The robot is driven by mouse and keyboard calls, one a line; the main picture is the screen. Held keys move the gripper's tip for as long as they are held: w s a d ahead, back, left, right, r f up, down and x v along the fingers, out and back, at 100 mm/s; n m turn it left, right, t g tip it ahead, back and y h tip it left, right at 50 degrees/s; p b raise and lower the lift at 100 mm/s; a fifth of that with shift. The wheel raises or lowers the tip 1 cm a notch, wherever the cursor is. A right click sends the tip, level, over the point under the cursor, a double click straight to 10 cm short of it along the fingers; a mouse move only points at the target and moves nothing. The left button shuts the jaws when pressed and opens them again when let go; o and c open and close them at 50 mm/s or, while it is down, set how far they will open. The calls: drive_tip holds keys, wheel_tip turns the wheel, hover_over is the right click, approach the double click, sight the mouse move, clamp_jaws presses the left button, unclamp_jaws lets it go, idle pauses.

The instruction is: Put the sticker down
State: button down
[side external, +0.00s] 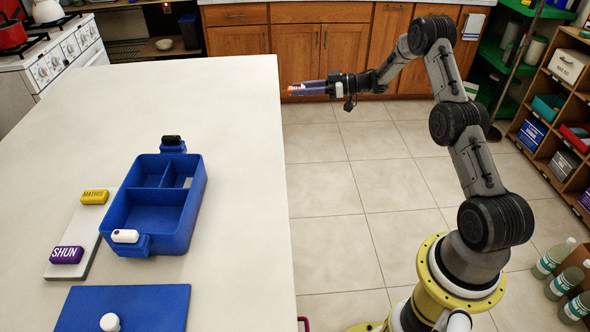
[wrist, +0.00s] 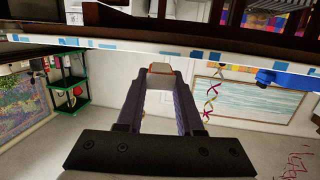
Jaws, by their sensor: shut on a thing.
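My gripper (side external: 290,88) is raised at the table's right edge in the side view, its purple fingers pointing left. In the wrist view my gripper (wrist: 160,72) is shut on a small orange-edged, pale thing (wrist: 160,67) at its fingertips. This may be the sticker; no print is readable. It shows as an orange spot in the side view. A blue crate (side external: 170,240) with compartments stands on the table, well apart from my gripper. A small pale patch (side external: 187,183) shows in its back right compartment.
On the table (side external: 240,150) are a grey board (side external: 88,235) with a yellow MATHIS block (side external: 94,197) and purple SHUN block (side external: 67,255), and a blue lid (side external: 155,305) with a white knob. White (side external: 125,236) and black (side external: 171,140) blocks sit on the crate's end tabs. The table's far part is clear.

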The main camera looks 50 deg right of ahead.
drive_tip(key=s+a+f+n+g+y, duration=0.25)
drive_tip(key=s+a+f, duration=0.4)
drive_tip(key=f, duration=0.35)
drive_tip(key=s+a+f+n+g+y, duration=0.25)
drive_tip(key=s+a+f, duration=0.25)
drive_tip(key=a+f, duration=0.4)
drive_tip(key=s+a+f+n+g, duration=0.1)
drive_tip(key=s+a+f, duration=0.4)
drive_tip(key=s, duration=0.4)
drive_tip(key=s+a+f+n+g, duration=0.1)
drive_tip(key=s+a+f, duration=0.3)
drive_tip(key=s, duration=0.5)
drive_tip(key=w+d+r+m+t+h, duration=0.1)
drive_tip(key=w+r+m+t+h, duration=0.4)
drive_tip(key=r+m+h, duration=0.2)
drive_tip(key=w+d+r+m+t+h, duration=0.2)
drive_tip(key=w+r+m+t+h, duration=0.3)
drive_tip(key=r, duration=0.6)
drive_tip(key=shift+w+d+r+m+h, duration=0.2)
drive_tip(key=shift+d+m+h, duration=0.1)
drive_tip(key=shift+m+h, duration=0.9)
